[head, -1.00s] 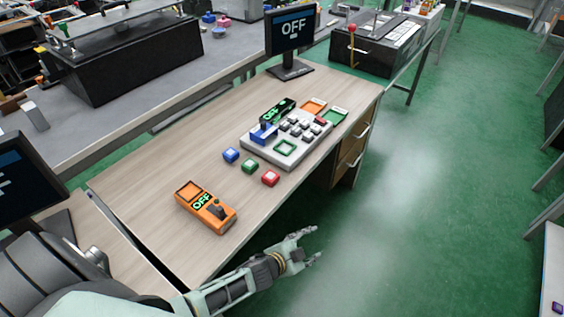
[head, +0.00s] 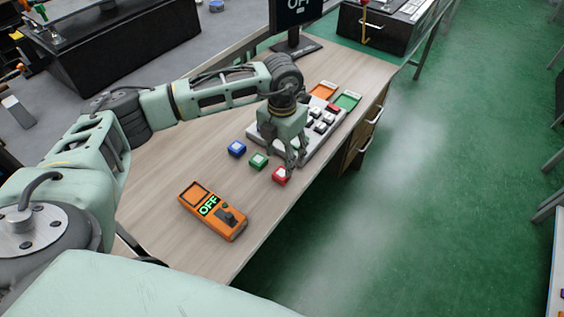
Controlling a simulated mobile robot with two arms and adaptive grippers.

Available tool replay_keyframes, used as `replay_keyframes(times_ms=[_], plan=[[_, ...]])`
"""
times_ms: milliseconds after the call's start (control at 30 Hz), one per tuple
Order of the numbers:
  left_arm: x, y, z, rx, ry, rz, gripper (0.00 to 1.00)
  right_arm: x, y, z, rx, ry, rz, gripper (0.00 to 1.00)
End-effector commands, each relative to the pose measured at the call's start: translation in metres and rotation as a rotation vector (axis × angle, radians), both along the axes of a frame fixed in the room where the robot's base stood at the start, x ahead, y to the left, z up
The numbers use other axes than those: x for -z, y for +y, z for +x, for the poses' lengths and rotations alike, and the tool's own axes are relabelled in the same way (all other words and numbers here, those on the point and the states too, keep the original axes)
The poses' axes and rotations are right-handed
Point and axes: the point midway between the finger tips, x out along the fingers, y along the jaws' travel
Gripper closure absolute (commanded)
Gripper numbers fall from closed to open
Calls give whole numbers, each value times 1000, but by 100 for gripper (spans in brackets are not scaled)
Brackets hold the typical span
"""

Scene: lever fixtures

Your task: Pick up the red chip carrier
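My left gripper (head: 288,163) points down just over the carrier's far side. Its fingers look spread and hold nothing; I cannot tell whether a fingertip touches the carrier. A green carrier (head: 258,160) and a blue carrier (head: 237,148) stand in a row to its left. My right gripper is not in view.
An orange device (head: 212,210) reading OFF lies nearer on the table. A monitor (head: 296,40) stands at the back.

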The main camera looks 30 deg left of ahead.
Motion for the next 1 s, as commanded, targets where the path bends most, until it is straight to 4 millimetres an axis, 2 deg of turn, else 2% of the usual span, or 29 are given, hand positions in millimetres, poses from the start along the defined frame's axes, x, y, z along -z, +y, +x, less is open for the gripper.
replay_keyframes(times_ms=[100,200,333,433,500,633,733,833,1000], plan=[[13,1,-1,1,5,8,45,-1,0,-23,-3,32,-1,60],[24,2,-1,0,5,6,45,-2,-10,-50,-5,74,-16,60],[40,3,0,0,6,4,45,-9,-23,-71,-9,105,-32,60],[57,4,1,0,6,3,45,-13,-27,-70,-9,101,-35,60],[65,3,2,1,4,3,45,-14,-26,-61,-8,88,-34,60],[73,3,2,2,2,2,45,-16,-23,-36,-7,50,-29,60],[74,4,2,2,1,1,45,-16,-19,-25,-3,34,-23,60],[74,3,2,2,1,1,45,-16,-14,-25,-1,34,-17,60],[74,3,2,2,1,1,60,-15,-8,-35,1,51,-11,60]])
